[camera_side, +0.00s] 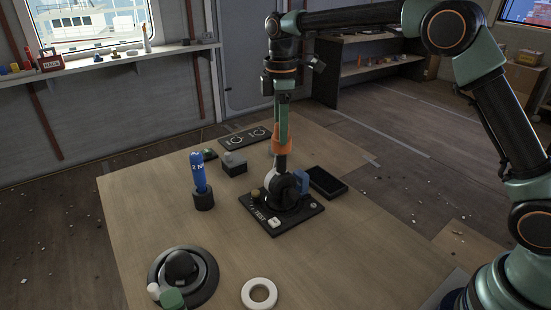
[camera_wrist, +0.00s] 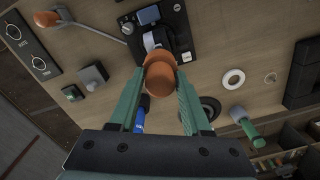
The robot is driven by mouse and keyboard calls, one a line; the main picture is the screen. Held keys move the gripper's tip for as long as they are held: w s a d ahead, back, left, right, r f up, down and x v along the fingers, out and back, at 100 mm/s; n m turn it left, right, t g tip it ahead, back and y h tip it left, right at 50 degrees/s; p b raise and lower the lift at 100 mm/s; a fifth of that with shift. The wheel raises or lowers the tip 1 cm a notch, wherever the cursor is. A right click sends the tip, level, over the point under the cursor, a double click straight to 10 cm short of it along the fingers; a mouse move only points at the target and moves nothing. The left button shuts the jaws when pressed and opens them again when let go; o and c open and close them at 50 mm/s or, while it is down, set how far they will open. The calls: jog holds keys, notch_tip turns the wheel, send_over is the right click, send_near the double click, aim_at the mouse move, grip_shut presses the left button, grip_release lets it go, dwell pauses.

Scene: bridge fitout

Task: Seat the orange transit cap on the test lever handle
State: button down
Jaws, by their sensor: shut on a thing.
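The orange transit cap (camera_side: 282,137) is between my gripper's fingers, and it also shows in the wrist view (camera_wrist: 160,76). My gripper (camera_side: 283,122) points down and is shut on the cap. The test lever (camera_side: 281,164) stands nearly upright on its black base plate (camera_side: 287,222), right below the cap. In the side view the cap is in line with the lever's top and looks to meet it. I cannot tell how far it is over the handle, which is hidden. In the wrist view the cap covers part of the lever base.
A blue marker (camera_side: 198,172) stands in a holder left of the plate. A grey block (camera_side: 235,162), a black ringed plate (camera_side: 246,136) and a black tray (camera_side: 326,182) are nearby. A white ring (camera_side: 258,293) and round dark fitting (camera_side: 183,270) lie in front.

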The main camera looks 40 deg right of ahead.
aim_at(277, 148)
jog(key=shift+f, duration=0.1)
jog(key=shift+f, duration=1.25)
jog(key=shift+f, duration=0.25)
dwell(0.3)
jog(key=shift+f, duration=0.35)
jog(key=shift+f, duration=0.15)
jog(key=shift+c, duration=1.4)
grip_release()
